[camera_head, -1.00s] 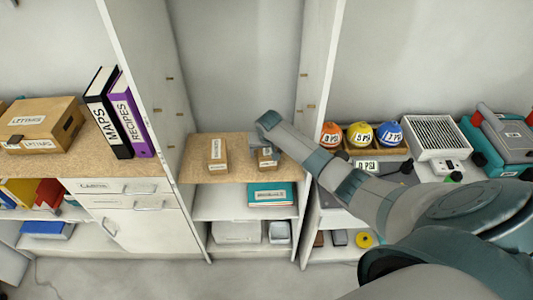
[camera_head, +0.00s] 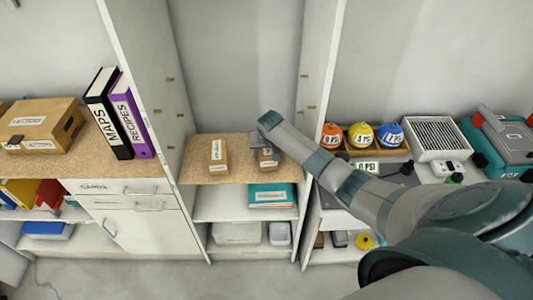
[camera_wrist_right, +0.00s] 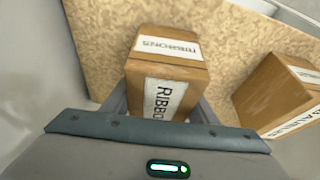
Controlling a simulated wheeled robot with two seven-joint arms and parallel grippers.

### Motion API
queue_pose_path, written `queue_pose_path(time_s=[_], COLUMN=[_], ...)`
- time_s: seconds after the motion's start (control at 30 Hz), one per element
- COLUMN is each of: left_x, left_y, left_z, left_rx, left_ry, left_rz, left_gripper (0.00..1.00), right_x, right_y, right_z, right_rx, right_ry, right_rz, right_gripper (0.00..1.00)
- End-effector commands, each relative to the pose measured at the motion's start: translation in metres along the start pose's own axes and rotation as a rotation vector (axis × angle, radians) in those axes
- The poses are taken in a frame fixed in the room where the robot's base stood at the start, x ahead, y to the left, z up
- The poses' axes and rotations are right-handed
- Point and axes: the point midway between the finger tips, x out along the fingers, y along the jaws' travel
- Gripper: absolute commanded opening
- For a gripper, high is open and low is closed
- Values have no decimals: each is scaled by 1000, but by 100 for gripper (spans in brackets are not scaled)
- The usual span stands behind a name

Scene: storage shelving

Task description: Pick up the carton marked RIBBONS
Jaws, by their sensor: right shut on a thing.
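The carton marked RIBBONS (camera_wrist_right: 160,68) is a small brown box with white labels on its top and near side, in the middle of the right wrist view. In the head view this carton (camera_head: 267,158) is on the wooden shelf board, partly hidden by my right gripper. My right gripper (camera_wrist_right: 160,105) is shut on the near part of the carton, one finger on each side. I cannot tell whether the carton touches the board. My left gripper is not in view.
A second brown carton (camera_head: 218,155) stands to the left on the same board (camera_head: 240,174); it also shows at the right in the wrist view (camera_wrist_right: 282,95). White upright panels (camera_head: 150,90) flank the bay. Binders (camera_head: 128,115) stand to the left.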

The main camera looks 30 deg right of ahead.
Motion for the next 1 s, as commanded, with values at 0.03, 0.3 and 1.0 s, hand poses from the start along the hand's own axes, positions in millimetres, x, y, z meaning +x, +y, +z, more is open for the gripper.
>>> queue_pose_path(time_s=[0.03, 0.3, 1.0], left_x=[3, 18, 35], left_y=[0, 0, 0], left_z=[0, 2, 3], left_rx=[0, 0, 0], left_ry=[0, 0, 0], left_rz=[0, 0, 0], left_gripper=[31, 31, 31], right_x=[-3, -36, -91], right_y=[0, -1, 0], right_z=[-2, -16, -38], right_rx=[1, 0, 1], right_ry=[3, 5, 0], right_rz=[-1, -4, -1], right_gripper=[28, 28, 28])
